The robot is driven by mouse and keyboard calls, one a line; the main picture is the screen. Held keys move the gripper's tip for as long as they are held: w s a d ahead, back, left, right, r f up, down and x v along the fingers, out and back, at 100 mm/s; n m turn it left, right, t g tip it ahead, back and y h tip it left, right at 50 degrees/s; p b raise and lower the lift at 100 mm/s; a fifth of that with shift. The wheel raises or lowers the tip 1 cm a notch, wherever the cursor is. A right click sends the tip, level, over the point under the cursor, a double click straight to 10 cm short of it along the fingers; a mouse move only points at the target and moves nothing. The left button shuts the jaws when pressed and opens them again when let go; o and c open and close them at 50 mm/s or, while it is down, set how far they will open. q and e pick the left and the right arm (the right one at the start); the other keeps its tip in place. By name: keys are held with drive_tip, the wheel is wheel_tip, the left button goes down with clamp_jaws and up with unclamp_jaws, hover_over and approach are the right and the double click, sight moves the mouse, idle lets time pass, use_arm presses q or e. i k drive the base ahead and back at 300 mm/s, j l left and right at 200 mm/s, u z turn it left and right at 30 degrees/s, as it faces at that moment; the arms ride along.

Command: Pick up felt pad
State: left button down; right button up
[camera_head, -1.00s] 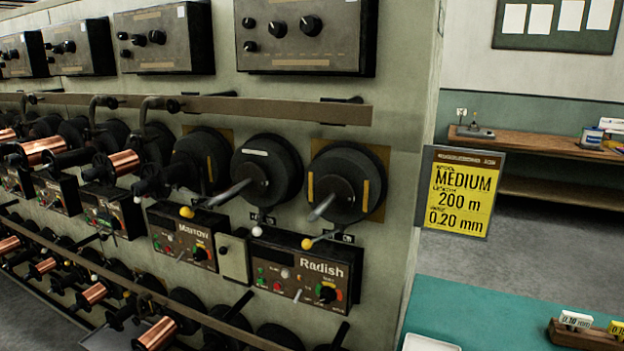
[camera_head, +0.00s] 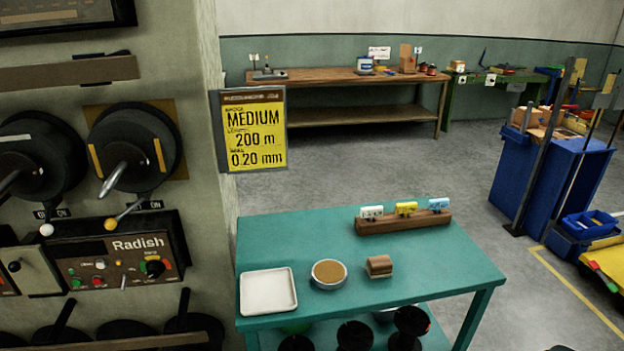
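A small brown block with a paler lower edge (camera_head: 379,266) lies on the teal table (camera_head: 440,262). It may be the felt pad, but I cannot tell for certain at this size. Left of it stands a round pale dish with a brown filling (camera_head: 329,273). Further left is an empty white square tray (camera_head: 268,291). Neither of my grippers is in view.
A wooden holder (camera_head: 403,222) with three small labelled cards stands at the table's back. The machine wall with the Radish panel (camera_head: 118,252) is at left, beside a yellow MEDIUM sign (camera_head: 256,132). Black spools (camera_head: 410,322) sit below the tabletop. A blue cart (camera_head: 545,180) stands right.

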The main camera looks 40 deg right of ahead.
sight(380, 266)
drive_tip(key=z, duration=1.55)
